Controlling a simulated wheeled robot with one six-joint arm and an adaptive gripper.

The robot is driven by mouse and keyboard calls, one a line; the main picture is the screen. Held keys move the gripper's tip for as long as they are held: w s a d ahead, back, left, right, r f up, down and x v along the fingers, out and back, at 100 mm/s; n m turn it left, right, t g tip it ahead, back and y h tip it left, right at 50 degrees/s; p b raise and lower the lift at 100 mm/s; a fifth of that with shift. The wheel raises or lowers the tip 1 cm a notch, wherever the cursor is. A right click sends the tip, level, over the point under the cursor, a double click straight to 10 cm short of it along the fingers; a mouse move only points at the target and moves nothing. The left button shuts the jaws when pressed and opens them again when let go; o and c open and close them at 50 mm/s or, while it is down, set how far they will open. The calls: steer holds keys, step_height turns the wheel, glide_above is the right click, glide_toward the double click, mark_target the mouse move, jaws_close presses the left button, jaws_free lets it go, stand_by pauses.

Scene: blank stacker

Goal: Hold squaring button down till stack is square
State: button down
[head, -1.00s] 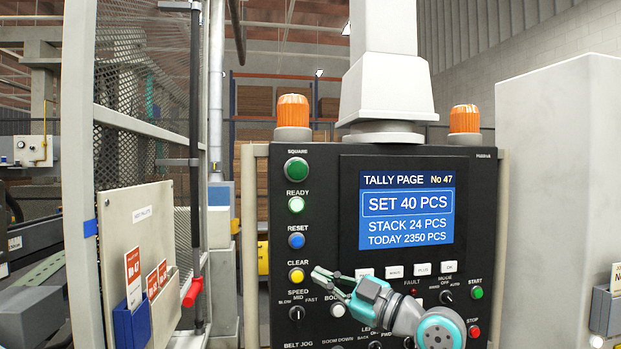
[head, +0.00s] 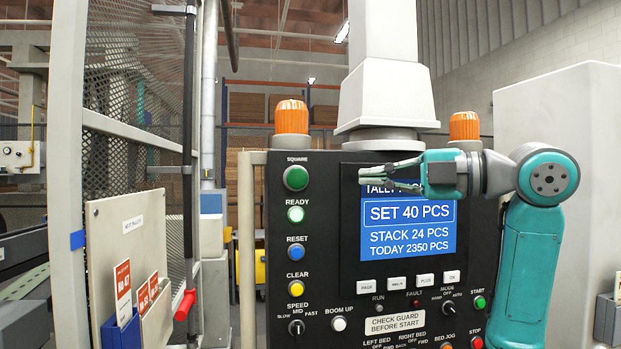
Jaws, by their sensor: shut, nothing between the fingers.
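The green squaring button (head: 296,178), under the label SQUARE, is at the upper left of the black control panel (head: 325,262). The stack itself cannot be made out.
Blue RESET (head: 296,251) and yellow CLEAR (head: 296,281) buttons sit below READY. Orange beacons (head: 291,117) stand on top of the panel. A mesh guard (head: 140,90) and a card holder (head: 135,265) stand at the left. A large pale cabinet (head: 590,150) is at the right.

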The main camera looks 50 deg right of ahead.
steer(key=shift+s+r, duration=0.25)
steer(key=shift+r, duration=0.1)
steer(key=shift+a, duration=0.1)
glide_toward(290, 178)
steer(key=w+a, duration=0.1)
steer(key=a, duration=0.3)
steer(key=shift+w+d+f, duration=0.1)
steer(key=shift+w+d, duration=0.25)
steer(key=shift+w, duration=0.35)
steer(key=shift+w+d+r, duration=0.1)
steer(key=shift+w+d, duration=0.25)
steer(key=shift+w, duration=0.35)
steer(key=shift+w+d+f, duration=0.1)
steer(key=shift+w+d, duration=0.25)
steer(key=shift+w, duration=0.35)
